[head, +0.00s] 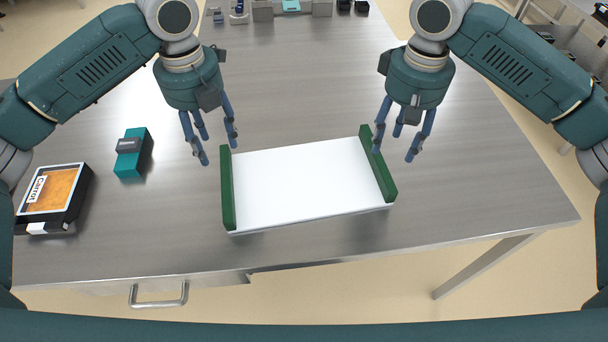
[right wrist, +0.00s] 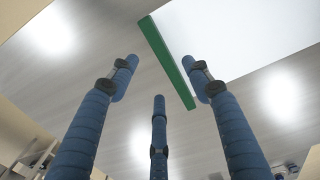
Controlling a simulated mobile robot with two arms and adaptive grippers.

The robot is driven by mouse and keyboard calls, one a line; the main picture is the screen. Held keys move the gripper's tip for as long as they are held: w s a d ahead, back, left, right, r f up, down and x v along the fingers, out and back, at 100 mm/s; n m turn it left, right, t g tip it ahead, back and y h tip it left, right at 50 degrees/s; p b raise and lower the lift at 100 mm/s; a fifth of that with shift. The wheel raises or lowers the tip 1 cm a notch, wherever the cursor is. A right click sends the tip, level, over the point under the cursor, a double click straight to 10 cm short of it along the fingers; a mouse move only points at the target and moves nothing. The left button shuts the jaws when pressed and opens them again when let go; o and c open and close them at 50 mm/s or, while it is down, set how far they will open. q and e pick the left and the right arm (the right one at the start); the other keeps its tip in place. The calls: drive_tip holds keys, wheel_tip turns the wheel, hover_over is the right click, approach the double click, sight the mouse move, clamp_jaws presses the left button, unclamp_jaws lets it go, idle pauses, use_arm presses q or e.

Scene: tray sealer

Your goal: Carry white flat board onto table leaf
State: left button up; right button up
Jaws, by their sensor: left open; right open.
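The white flat board (head: 300,184) lies on the steel table in the head view, with a green strip along its left end and another along its right end. My left gripper (head: 207,150) is open and empty, just above and left of the board's left green strip (head: 227,188). My right gripper (head: 398,145) is open and empty, close to the right green strip (head: 378,165), with one finger overlapping it in the picture; contact cannot be told. In the right wrist view the board (right wrist: 235,40) and a green strip (right wrist: 166,60) show beyond the open fingers (right wrist: 160,85).
The steel table (head: 470,190) has clear room right of the board. On the left are a teal block-shaped device (head: 134,158) and a black tray labelled Carrot (head: 52,193). Several small items stand at the far edge. A drawer handle (head: 158,296) is at the front.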

sight(222, 167)
use_arm(q)
wheel_tip(222, 167, down, 10)
drive_tip(key=shift+w+f, duration=0.1)
use_arm(e)
wheel_tip(222, 167, down, 10)
drive_tip(key=shift+w+f, duration=0.1)
use_arm(q)
clamp_jaws()
use_arm(e)
clamp_jaws()
